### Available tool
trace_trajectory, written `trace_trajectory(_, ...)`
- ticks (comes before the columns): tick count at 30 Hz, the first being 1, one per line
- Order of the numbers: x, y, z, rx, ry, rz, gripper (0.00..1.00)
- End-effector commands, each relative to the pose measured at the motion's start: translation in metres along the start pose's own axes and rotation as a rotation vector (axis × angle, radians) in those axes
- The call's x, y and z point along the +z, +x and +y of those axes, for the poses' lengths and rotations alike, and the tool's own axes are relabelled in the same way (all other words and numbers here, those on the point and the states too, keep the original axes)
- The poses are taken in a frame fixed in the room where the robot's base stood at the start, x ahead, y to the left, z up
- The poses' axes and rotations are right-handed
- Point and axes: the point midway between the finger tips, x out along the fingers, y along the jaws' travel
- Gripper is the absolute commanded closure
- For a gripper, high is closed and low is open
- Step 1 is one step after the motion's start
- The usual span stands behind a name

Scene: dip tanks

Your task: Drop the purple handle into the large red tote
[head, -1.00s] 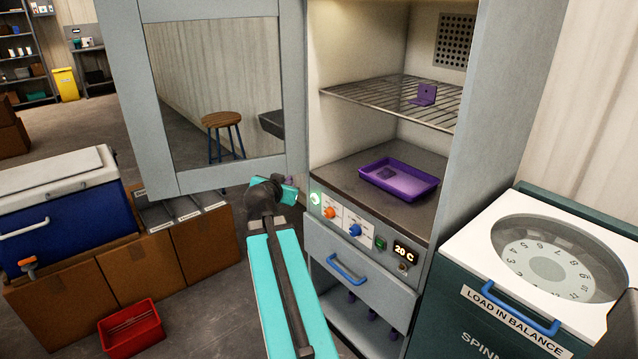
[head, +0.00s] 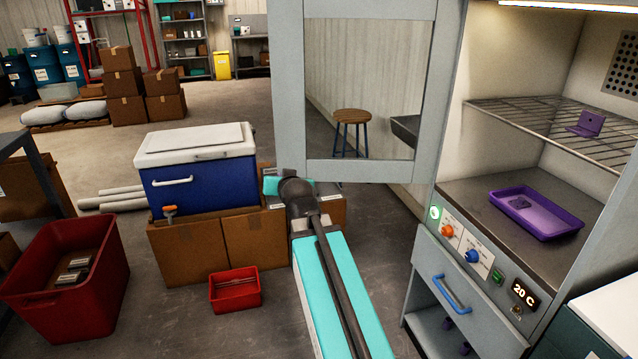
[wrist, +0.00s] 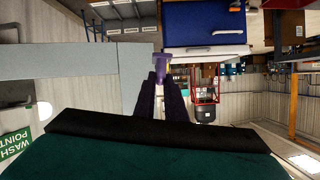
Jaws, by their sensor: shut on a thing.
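In the wrist view, my gripper (wrist: 160,80) is shut on the purple handle (wrist: 162,61), which shows between the dark fingertips. In the head view the fingers and the handle are hidden behind my arm and its teal wrist. The large red tote (head: 75,310) stands on the floor at the lower left of the head view. It is open at the top, with a few grey pieces inside. My arm's end is well to the right of the tote, in front of the cabinet door.
A small red bin (head: 235,292) sits on the floor between the tote and my arm. Cardboard boxes (head: 188,252) with a blue cooler (head: 200,185) stand behind it. The open cabinet door (head: 290,100) and a purple tray (head: 537,214) are to the right.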

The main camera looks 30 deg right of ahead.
Motion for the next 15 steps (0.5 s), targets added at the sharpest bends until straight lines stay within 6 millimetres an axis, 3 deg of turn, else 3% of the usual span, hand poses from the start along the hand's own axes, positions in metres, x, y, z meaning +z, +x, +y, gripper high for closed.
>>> trace_trajectory(3,0.002,-0.002,-0.048,-0.085,-0.033,-0.017,1.0)
trace_trajectory(7,0.004,-0.007,-0.089,-0.159,-0.065,-0.033,1.0)
trace_trajectory(12,0.006,-0.012,-0.119,-0.214,-0.088,-0.045,1.0)
trace_trajectory(15,0.007,-0.014,-0.126,-0.226,-0.094,-0.049,1.0)
